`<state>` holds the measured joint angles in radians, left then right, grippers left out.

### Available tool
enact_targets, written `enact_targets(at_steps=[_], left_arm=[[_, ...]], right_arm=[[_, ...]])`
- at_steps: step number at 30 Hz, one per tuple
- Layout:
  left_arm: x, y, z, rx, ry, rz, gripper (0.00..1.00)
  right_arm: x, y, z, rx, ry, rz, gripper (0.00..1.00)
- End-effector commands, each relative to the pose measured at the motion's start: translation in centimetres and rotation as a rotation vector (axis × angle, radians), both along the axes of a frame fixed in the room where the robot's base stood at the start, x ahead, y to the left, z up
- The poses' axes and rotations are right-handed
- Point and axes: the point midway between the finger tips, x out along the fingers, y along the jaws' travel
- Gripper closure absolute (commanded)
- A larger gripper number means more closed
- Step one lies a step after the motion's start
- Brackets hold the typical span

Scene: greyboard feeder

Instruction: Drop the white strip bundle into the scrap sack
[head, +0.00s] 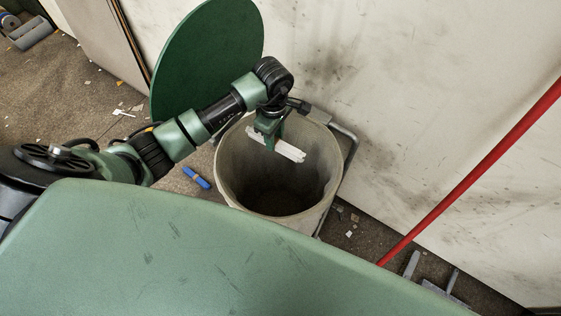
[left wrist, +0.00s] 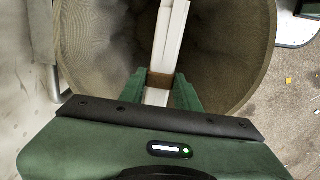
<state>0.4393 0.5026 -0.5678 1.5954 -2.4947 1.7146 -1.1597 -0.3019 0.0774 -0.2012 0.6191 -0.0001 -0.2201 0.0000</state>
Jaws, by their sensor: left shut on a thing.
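The white strip bundle (head: 289,150) is a short stack of pale strips with a brownish band, which shows in the left wrist view (left wrist: 168,40). My left gripper (head: 269,140) is shut on it and holds it over the open mouth of the scrap sack. The scrap sack (head: 238,172) is a round, beige-grey container, open at the top, with a dark inside. In the left wrist view its wall (left wrist: 235,60) surrounds the bundle on both sides. The sack's far rim is partly hidden by my arm. My right gripper is in neither view.
A metal frame (head: 352,150) stands around the sack. A green round disc (head: 205,55) leans at the stained wall behind my arm. A blue object (head: 196,178) lies on the floor left of the sack. A red pole (head: 470,178) slants at right. Scraps litter the floor.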

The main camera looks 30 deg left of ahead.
Motion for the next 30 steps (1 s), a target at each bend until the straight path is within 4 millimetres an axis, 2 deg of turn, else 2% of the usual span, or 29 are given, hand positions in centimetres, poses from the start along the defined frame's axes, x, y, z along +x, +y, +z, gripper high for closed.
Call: enact_targets(at_steps=[9, 10, 12, 23, 26, 30], left_arm=[[0.0, 0.0, -0.2, 0.000, 0.000, -0.001, 1.00], [0.0, 0.0, -0.2, 0.000, 0.000, -0.001, 0.62], [0.0, 0.0, -0.2, 0.000, 0.000, -0.001, 0.43], [0.0, 0.0, 0.0, 0.001, -0.001, -0.001, 0.43], [0.2, 0.1, 1.0, 0.002, -0.004, -0.001, 0.43], [0.2, 0.1, 3.4, 0.001, -0.005, -0.003, 0.43]], right_arm=[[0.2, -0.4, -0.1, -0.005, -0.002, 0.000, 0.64], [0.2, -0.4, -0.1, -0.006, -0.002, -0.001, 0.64], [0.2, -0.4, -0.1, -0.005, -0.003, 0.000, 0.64], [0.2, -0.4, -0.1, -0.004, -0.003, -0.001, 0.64], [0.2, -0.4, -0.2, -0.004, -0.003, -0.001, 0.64], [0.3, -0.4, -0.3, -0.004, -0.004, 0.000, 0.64]])
